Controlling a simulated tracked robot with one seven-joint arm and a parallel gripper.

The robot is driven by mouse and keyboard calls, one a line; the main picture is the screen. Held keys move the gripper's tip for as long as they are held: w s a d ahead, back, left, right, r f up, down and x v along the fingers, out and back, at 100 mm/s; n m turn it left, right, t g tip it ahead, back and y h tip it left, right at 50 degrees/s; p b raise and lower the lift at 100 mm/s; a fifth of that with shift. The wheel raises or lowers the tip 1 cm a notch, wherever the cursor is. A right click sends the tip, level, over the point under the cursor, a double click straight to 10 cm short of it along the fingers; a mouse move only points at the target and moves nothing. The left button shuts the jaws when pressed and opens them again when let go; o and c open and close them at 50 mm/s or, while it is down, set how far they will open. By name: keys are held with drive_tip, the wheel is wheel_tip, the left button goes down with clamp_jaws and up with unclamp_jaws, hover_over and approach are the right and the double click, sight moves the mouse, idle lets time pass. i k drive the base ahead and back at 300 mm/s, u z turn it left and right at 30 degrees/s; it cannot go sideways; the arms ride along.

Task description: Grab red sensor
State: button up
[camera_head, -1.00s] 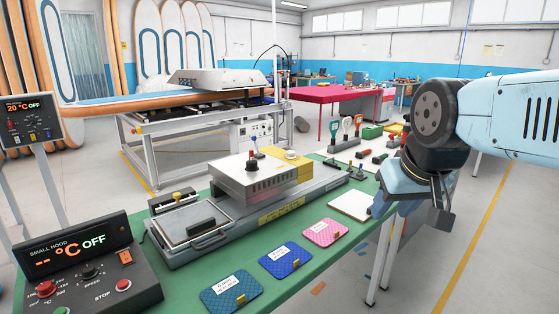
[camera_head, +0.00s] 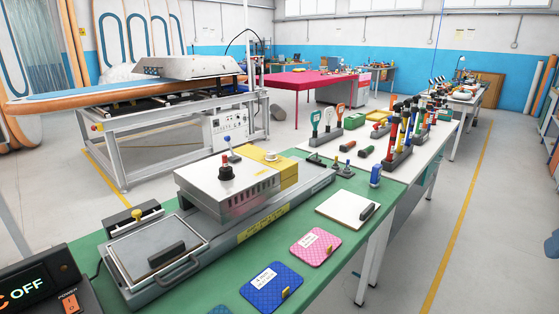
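I cannot tell for sure which item is the red sensor. Two upright paddle-shaped items stand in a holder on the white table, a green one (camera_head: 315,118) and a red-orange one (camera_head: 340,114). A small red-handled item (camera_head: 364,151) lies in front of them. A dark box part with a red knob (camera_head: 226,172) sits on top of the grey machine box (camera_head: 222,192), with a blue-tipped stick behind it.
The green table (camera_head: 215,285) holds a long grey press (camera_head: 230,235), blue (camera_head: 271,287) and pink (camera_head: 315,246) sample pads and a white plate (camera_head: 346,209). A rack of colourful tools (camera_head: 397,158) stands on the white table. Floor right of the tables is clear.

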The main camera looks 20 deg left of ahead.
sight(225, 167)
drive_tip(key=z, duration=0.8)
drive_tip(key=i, duration=1.7)
drive_tip(key=u, duration=2.8)
drive_tip(key=i, duration=1)
